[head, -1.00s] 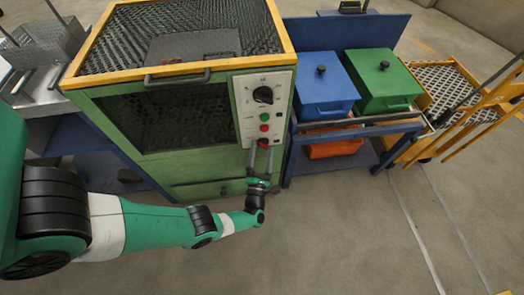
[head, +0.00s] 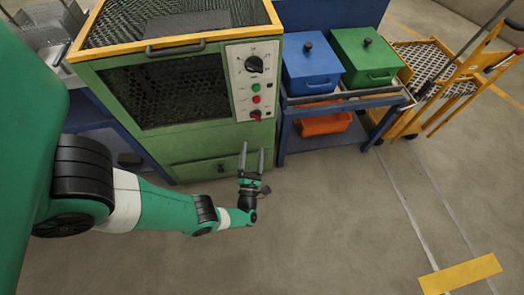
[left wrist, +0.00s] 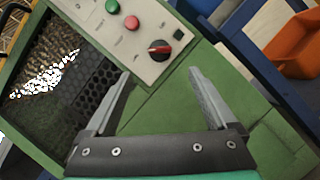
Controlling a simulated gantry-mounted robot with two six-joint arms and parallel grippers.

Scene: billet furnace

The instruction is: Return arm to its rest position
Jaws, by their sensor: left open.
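My left gripper (head: 252,158) is open and empty, in front of the green furnace (head: 190,158) below its control panel. The left arm reaches in from the left of the head view. The furnace's pale panel (head: 253,80) carries a black dial, a green button, a red button and a red-and-black switch (head: 256,115). In the left wrist view, the open fingers (left wrist: 168,92) point toward the panel with nothing between them. The red-and-black switch (left wrist: 159,49) lies beyond the fingertips, apart from them. My right gripper is not in view.
A blue cart (head: 345,103) stands right of the furnace, holding a blue box (head: 318,72) and a green box (head: 366,58). An orange bin (head: 324,124) sits on its lower shelf. A yellow trolley (head: 440,70) stands farther right. The floor in front is clear.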

